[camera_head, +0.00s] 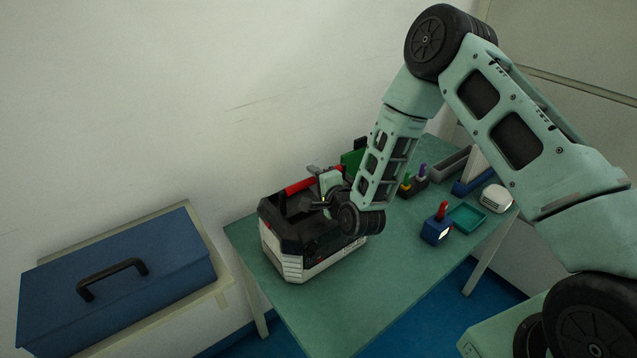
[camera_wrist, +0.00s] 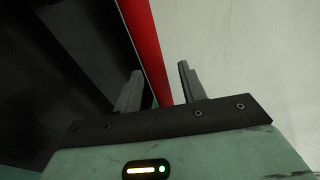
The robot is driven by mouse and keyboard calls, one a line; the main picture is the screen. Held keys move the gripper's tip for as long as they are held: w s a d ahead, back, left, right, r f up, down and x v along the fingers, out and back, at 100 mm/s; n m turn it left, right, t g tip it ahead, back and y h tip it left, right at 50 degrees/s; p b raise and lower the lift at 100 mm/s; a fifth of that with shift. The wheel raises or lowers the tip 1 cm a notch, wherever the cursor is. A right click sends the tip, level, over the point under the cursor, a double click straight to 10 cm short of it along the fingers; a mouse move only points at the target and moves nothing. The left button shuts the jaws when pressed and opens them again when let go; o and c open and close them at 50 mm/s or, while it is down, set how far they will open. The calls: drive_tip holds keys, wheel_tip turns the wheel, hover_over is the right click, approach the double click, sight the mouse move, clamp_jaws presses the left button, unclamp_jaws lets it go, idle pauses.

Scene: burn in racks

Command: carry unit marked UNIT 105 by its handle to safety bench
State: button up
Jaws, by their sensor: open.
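A black and white case (camera_head: 292,250) with a red bar handle (camera_head: 299,186) stands on a green table. It has small markings that I cannot read, so I cannot tell whether it is UNIT 105. My gripper (camera_head: 322,192) is over the case at the red handle. In the wrist view the red handle (camera_wrist: 147,45) runs between the two open fingers of my gripper (camera_wrist: 158,85), nearer the left finger. The fingers are apart, and I see no grip on the handle. My arm hides part of the case's right side.
The green table (camera_head: 335,310) also holds a small blue block with a red top (camera_head: 436,230), a teal tray (camera_head: 467,218), a white rounded object (camera_head: 496,198) and a grey bin (camera_head: 450,164). A blue box with a black handle (camera_head: 150,293) is at left. The wall is close behind.

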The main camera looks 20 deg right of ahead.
drive_tip(key=b+v, duration=0.5)
drive_tip(key=v, duration=0.6)
drive_tip(key=s+a+r+n+g+y, duration=0.2)
drive_tip(key=s+a+r+n+g, duration=0.1)
drive_tip(key=s+a+n+g, duration=0.9)
drive_tip(key=s+d+r+n+g+h, duration=0.1)
drive_tip(key=s+r+n+h, duration=0.1)
drive_tip(key=s+n, duration=0.3)
drive_tip(key=s+d+r+n+g+h, duration=0.1)
drive_tip(key=s+r+n, duration=0.3)
drive_tip(key=s, duration=0.8)
drive_tip(key=d+n+g, duration=0.1)
drive_tip(key=n, duration=0.1)
drive_tip(key=shift+s+d+r+n+g+h, duration=0.15)
drive_tip(key=shift+d+r+n+g+h, duration=0.15)
drive_tip(key=shift+h, duration=0.1)
drive_tip(key=shift+f, duration=0.15)
